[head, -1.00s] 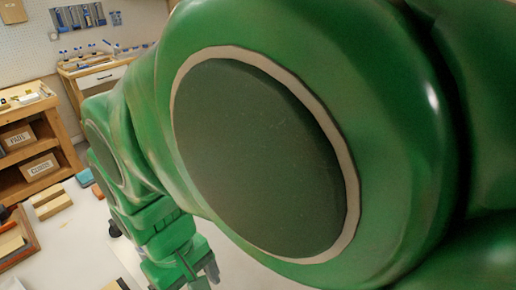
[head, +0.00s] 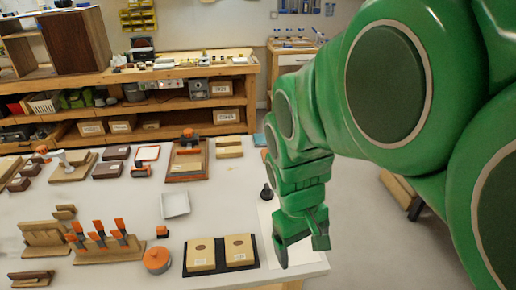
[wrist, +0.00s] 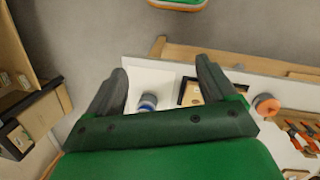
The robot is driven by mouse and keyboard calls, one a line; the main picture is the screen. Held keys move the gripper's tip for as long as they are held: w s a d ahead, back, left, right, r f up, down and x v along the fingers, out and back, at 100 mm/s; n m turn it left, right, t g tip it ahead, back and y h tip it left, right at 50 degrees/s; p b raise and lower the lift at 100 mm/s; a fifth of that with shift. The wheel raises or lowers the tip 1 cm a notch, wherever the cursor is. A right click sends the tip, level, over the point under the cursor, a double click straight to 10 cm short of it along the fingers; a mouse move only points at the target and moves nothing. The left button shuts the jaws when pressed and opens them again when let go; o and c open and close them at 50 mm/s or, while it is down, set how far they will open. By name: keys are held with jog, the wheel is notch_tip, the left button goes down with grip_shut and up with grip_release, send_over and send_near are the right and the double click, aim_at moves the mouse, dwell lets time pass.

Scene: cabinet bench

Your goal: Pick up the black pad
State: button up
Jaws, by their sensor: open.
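A flat black pad (head: 221,268) lies near the front edge of the white bench in the head view, with two light wooden blocks (head: 201,254) on it. Part of its dark edge and a block show in the wrist view (wrist: 181,94). A small upright black object (head: 267,192) stands on the bench behind my gripper; I cannot tell whether it is also called a pad. My gripper (head: 303,247) points down at the bench's right end, right of the flat pad and apart from it. Its jaws (wrist: 161,72) are open and empty.
A round orange-topped container (head: 157,259) stands left of the pad, beside a wooden rack (head: 105,249) with orange-handled tools. A white tray (head: 175,204) and several dark blocks lie farther back. Shelving (head: 130,95) stands behind.

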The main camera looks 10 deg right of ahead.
jog(key=w+d+n+t+h, duration=0.2)
jog(key=w+d+h, duration=0.35)
jog(key=w, duration=0.45)
jog(key=w+d+n+t+h, duration=0.1)
jog(key=w+d+n+h, duration=0.25)
jog(key=w+d, duration=0.45)
jog(key=w+a+f+n+t+h, duration=0.1)
jog(key=w+a+n+t, duration=0.25)
jog(key=w, duration=0.55)
jog(key=w+a+f+n+t+y, duration=0.2)
jog(key=w+a+f+n+t, duration=0.1)
jog(key=w+a+f+n, duration=0.5)
jog(key=w+a+f+n+t+y, duration=0.25)
jog(key=w+a+f+n, duration=0.25)
jog(key=a+f, duration=0.5)
jog(key=n+h, duration=0.2)
jog(key=n, duration=0.1)
send_near(266, 193)
jog(key=shift+w+d+r+g, duration=0.15)
jog(key=shift+w+d, duration=0.1)
jog(key=shift+w, duration=0.25)
jog(key=shift+w+d+f+g, duration=0.15)
jog(key=shift+w+d, duration=0.1)
jog(key=shift+w, duration=0.3)
jog(key=shift+d+f, duration=0.1)
jog(key=shift+d, duration=0.15)
jog(key=shift+f+x, duration=0.1)
jog(key=shift+x, duration=1.15)
jog(key=shift+f+x, duration=0.15)
jog(key=shift+x, duration=2.25)
